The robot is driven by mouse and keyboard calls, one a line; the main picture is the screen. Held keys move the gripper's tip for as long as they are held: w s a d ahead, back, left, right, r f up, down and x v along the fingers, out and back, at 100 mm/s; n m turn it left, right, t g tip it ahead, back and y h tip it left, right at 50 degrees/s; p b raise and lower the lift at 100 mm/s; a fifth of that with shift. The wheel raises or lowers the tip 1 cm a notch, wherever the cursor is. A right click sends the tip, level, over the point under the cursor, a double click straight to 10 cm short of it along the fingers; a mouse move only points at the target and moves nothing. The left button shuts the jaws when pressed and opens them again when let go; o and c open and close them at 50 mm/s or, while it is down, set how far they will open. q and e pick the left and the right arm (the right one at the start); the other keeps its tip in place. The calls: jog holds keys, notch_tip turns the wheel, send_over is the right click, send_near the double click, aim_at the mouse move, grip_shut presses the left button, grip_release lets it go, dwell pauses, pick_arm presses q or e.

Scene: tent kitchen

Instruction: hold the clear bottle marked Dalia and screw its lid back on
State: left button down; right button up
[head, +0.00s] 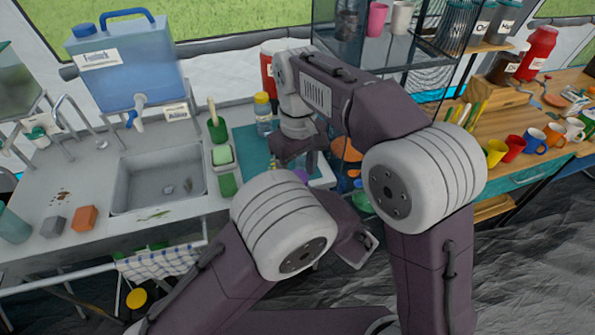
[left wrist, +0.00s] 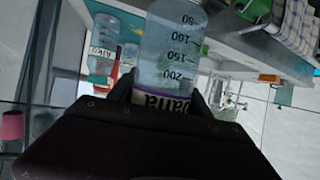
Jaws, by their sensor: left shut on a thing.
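The clear bottle (left wrist: 172,45) fills the upper middle of the left wrist view. It has black volume marks and a white and purple name label, partly covered and hard to read. My left gripper (left wrist: 160,98) is shut on it around the label. The bottle's far end is cut off by the picture edge, so its mouth is hidden. In the head view my arm hides most of the left gripper and the bottle. My right gripper (head: 298,155) points down over the counter's right end; its jaw opening is unclear. A small purple patch (head: 300,175) shows just below it, possibly the lid.
Another clear bottle with a yellow lid (head: 263,112) stands close left of my right gripper. A sink (head: 160,180), a sponge tray (head: 222,155) and a blue water container (head: 128,65) are further left. A shelf (head: 375,55) rises behind my right arm.

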jog(key=shift+f, duration=0.1)
grip_shut()
jog(key=shift+o, duration=0.8)
grip_release()
notch_tip(320, 180, up, 12)
jog(key=shift+f, duration=0.1)
